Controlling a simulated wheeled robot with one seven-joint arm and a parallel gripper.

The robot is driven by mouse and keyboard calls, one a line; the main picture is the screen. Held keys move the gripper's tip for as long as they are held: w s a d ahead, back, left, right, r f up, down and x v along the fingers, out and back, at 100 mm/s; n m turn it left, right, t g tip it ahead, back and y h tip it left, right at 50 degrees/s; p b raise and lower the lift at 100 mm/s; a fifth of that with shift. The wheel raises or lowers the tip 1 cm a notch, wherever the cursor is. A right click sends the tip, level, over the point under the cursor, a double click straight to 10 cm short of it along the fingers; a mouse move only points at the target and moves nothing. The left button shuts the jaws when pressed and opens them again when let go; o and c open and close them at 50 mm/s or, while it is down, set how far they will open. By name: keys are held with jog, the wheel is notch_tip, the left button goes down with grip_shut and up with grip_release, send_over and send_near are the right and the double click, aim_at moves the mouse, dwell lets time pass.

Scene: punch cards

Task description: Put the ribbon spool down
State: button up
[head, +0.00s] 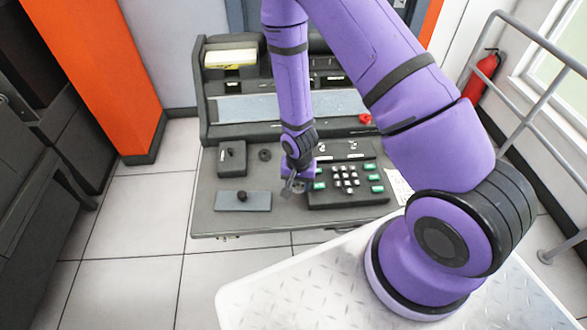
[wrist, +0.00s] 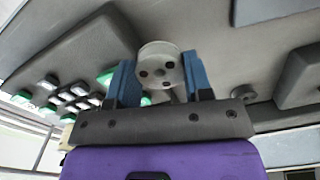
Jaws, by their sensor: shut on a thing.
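The ribbon spool (wrist: 160,60) is a pale grey disc with several dark holes in its face. In the wrist view it sits between the two blue fingers of my gripper (wrist: 161,78), which are shut on it. In the head view my gripper (head: 291,187) is low over the grey desk top (head: 215,222), just left of the keypad (head: 347,178). The spool is mostly hidden there by the gripper. I cannot tell whether it touches the desk.
A blue-grey plate (head: 225,201) with a dark knob lies left of the gripper. Behind it stand a dark box (head: 231,158) and a small black knob (head: 265,154). A red knob (head: 365,118) is at the back right. Bare desk shows between plate and gripper.

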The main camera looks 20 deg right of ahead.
jog(key=w, duration=0.8)
jog(key=w+d+f, duration=0.1)
jog(key=w, duration=0.3)
jog(key=shift+f, duration=1.8)
jog(key=shift+f, duration=0.15)
jog(key=o, duration=0.9)
